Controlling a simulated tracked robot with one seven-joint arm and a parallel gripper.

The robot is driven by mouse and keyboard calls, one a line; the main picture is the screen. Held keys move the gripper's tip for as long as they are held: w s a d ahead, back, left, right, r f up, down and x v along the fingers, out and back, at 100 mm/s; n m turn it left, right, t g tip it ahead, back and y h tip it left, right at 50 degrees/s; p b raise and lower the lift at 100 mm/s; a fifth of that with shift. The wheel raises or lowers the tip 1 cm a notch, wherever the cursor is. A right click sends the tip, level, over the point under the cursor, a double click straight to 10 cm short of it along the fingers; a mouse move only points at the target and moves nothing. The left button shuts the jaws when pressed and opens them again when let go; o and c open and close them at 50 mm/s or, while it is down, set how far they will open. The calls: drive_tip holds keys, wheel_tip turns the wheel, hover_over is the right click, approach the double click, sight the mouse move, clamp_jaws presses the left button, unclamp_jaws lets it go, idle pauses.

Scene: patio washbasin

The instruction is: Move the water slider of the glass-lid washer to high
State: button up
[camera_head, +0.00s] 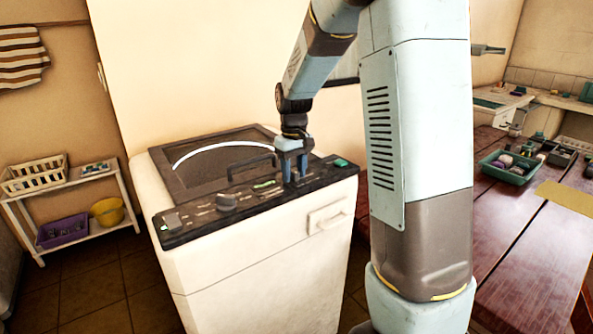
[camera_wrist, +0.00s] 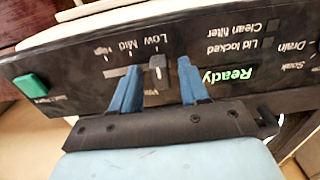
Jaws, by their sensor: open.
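The glass-lid washer (camera_head: 265,262) is a white top-loader with a dark glass lid and a black control panel (camera_head: 200,217) along its front edge. My gripper (camera_head: 294,177) is over the right part of the panel, pointing down. In the wrist view my gripper (camera_wrist: 158,70) is open, its two blue fingers on either side of the knob with gaps visible. Whether the fingertips touch the panel cannot be told.
A green button (camera_wrist: 30,87) lies beyond the High end. A lit Ready display (camera_wrist: 228,75) is right of the slider. A round knob (camera_head: 227,201) and lid handle (camera_head: 250,165) rise nearby. A shelf (camera_head: 75,182) stands left, a wooden table (camera_head: 530,240) right.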

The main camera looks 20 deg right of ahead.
drive_tip(key=shift+c, duration=0.3)
clamp_jaws()
idle(0.3)
